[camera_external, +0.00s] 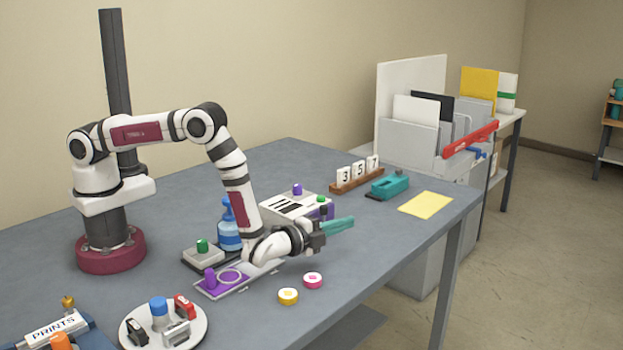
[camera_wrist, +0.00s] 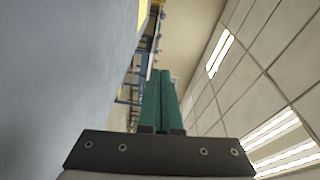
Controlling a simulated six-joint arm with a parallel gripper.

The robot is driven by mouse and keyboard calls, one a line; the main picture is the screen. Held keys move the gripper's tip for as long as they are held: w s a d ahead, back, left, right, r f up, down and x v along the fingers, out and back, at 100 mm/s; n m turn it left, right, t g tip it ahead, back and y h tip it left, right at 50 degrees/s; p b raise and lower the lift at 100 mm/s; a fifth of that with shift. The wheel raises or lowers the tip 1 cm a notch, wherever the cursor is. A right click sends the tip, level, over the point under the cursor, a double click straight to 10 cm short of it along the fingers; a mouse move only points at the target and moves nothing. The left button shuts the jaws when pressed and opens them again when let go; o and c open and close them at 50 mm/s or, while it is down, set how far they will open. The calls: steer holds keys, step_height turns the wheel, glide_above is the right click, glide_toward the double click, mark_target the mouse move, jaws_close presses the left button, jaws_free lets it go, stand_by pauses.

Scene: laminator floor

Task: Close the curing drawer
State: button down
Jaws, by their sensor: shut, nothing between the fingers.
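No part is clearly marked as the curing drawer. A low grey and white tray (camera_external: 208,291) with a purple surface, a purple knob and a pale ring lies on the table below my forearm; it may be the drawer, and my arm hides part of it. A white unit (camera_external: 283,208) with dark slots, purple sides, a purple knob and a green knob stands behind my wrist, partly hidden. My gripper (camera_external: 340,226) has teal fingers, pressed together and empty. It points right, apart from both. In the wrist view the shut fingers (camera_wrist: 165,88) show with nothing between them.
A blue bottle (camera_external: 229,236) and a green-knobbed grey block (camera_external: 202,252) stand close to my forearm. Yellow (camera_external: 288,296) and pink (camera_external: 313,280) rolls lie near the front edge. A teal stapler-like thing (camera_external: 390,186), number blocks (camera_external: 358,171) and yellow paper (camera_external: 426,204) are further right.

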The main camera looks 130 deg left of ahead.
steer(key=w, duration=0.2)
steer(key=w+d, duration=0.1)
steer(key=w, duration=0.1)
steer(key=shift+w+d+r, duration=0.2)
steer(key=shift+w, duration=0.15)
steer(key=shift+w+d, duration=0.25)
steer(key=shift+d, duration=0.3)
steer(key=shift+w+d, duration=0.25)
steer(key=shift+d, duration=0.25)
steer(key=v, duration=0.5)
steer(key=r+v, duration=0.1)
steer(key=v, duration=0.2)
steer(key=shift+s+d, duration=0.25)
steer(key=shift+s, duration=0.05)
steer(key=s+d+r+n+g+h, duration=0.1)
steer(key=s+d+r+g+h, duration=0.2)
steer(key=s+r, duration=0.4)
steer(key=s+d+r+g+h, duration=0.1)
steer(key=s+d+r+g, duration=0.1)
steer(key=s+r+g, duration=0.35)
steer(key=s+d+r+m+t+h, duration=0.1)
steer(key=s+d+m+t+h, duration=0.1)
steer(key=s+d+h, duration=0.3)
steer(key=s+d+r+m+t+h, duration=0.2)
steer(key=s+d+h, duration=0.4)
steer(key=s+d, duration=0.6)
steer(key=d+m, duration=0.1)
steer(key=d, duration=0.2)
steer(key=shift+s+h, duration=0.2)
steer(key=shift+h, duration=0.1)
